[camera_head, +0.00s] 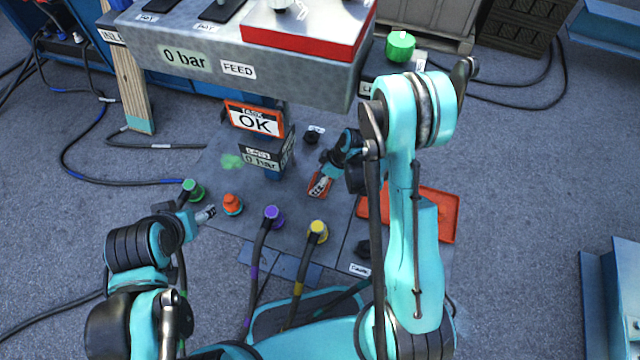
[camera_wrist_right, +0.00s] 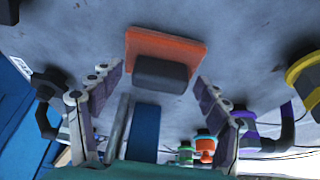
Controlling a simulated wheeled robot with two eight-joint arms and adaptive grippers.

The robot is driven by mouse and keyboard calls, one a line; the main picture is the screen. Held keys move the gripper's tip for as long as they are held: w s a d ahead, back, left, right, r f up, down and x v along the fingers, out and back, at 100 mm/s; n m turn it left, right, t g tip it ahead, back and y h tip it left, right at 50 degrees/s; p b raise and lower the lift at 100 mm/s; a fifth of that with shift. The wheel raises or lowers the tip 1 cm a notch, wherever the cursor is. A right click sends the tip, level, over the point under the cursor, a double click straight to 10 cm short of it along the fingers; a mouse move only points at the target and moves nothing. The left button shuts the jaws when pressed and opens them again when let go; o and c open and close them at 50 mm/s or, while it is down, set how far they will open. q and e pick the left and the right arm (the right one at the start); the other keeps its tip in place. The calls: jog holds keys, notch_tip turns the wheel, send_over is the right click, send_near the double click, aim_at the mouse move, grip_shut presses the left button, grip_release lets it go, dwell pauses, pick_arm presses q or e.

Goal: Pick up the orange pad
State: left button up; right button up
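The orange pad (camera_wrist_right: 165,42) is a flat orange plate with a dark grey block on its near side, in the right wrist view. It sits on the grey surface just beyond my right fingertips. My right gripper (camera_wrist_right: 158,76) is open, with a finger to each side of the block and gaps between; I see no contact. In the head view my right gripper (camera_head: 320,185) is low over the grey panel, and orange shows around its fingers, mostly hidden. My left gripper (camera_head: 207,213) is low at the left, beside an orange cap (camera_head: 232,204); its finger opening is unclear.
Green (camera_head: 193,189), purple (camera_head: 273,215) and yellow (camera_head: 318,231) connectors with cables stand on the panel. A sign reading OK (camera_head: 254,121) and a large grey box (camera_head: 240,68) stand behind my right gripper.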

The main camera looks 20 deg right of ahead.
jog(key=c, duration=1.2)
jog(key=shift+o, duration=0.2)
jog(key=shift+r+p, duration=0.3)
jog(key=shift+r, duration=0.2)
jog(key=v, duration=0.1)
jog(key=p+v, duration=0.2)
jog(key=v, duration=0.1)
jog(key=shift+w+a+r, duration=0.1)
jog(key=shift+w+a, duration=0.1)
jog(key=shift+a, duration=0.1)
jog(key=s+d+r+p, duration=0.3)
jog(key=s+d+r, duration=0.3)
jog(key=s+d, duration=0.1)
jog(key=shift+s+d+p, duration=0.2)
jog(key=shift+d+p, duration=0.15)
jog(key=shift+d, duration=0.2)
